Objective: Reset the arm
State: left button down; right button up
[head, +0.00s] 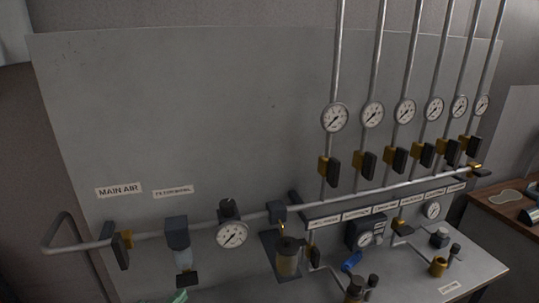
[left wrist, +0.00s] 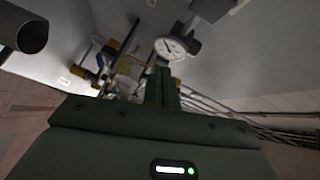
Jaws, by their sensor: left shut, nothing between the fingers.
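My left gripper (left wrist: 162,84) shows in the left wrist view, its dark green body across the bottom and its narrow fingers together with nothing between them. In the head view only a small green bit of it (head: 178,297) shows at the bottom edge, below the filter unit. It looks apart from the pipework, though the gap is hard to judge. My right gripper is in neither view.
A grey panel (head: 200,100) carries a main air pipe (head: 150,235), a pressure gauge (head: 232,235) and a filter (head: 183,258). Several vertical pipes with gauges (head: 335,117) and yellow valves rise at right. A wooden table (head: 485,200) stands at far right. The panel's upper left is bare.

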pick_arm(q)
jog(key=s+a+f+n+g+y, duration=0.2)
jog(key=s+a+n+g+y, duration=0.3)
jog(key=s, duration=0.3)
jog(key=s+a+f+n+g+y, duration=0.2)
jog(key=s+a+n+g+y, duration=0.15)
jog(key=s+n+y, duration=0.45)
jog(key=s+d+f+g+h+b, duration=0.1)
jog(key=s+f+h+b, duration=0.15)
jog(key=f, duration=1.05)
jog(key=s+d+f+g+h+b, duration=0.15)
jog(key=f+b, duration=0.25)
jog(key=f, duration=0.8)
jog(key=s+d+f+g+h+b, duration=0.1)
jog(key=s+f+b, duration=0.2)
jog(key=f, duration=1)
jog(key=s+f+n+g+h+b, duration=0.1)
jog(key=s+f+b, duration=0.6)
jog(key=s+f, duration=1.1)
notch_tip(320, 180, down, 3)
jog(key=shift+s+r+n+g+h, duration=0.1)
jog(key=shift+s+n+g+h, duration=0.3)
jog(key=shift+n+g, duration=0.45)
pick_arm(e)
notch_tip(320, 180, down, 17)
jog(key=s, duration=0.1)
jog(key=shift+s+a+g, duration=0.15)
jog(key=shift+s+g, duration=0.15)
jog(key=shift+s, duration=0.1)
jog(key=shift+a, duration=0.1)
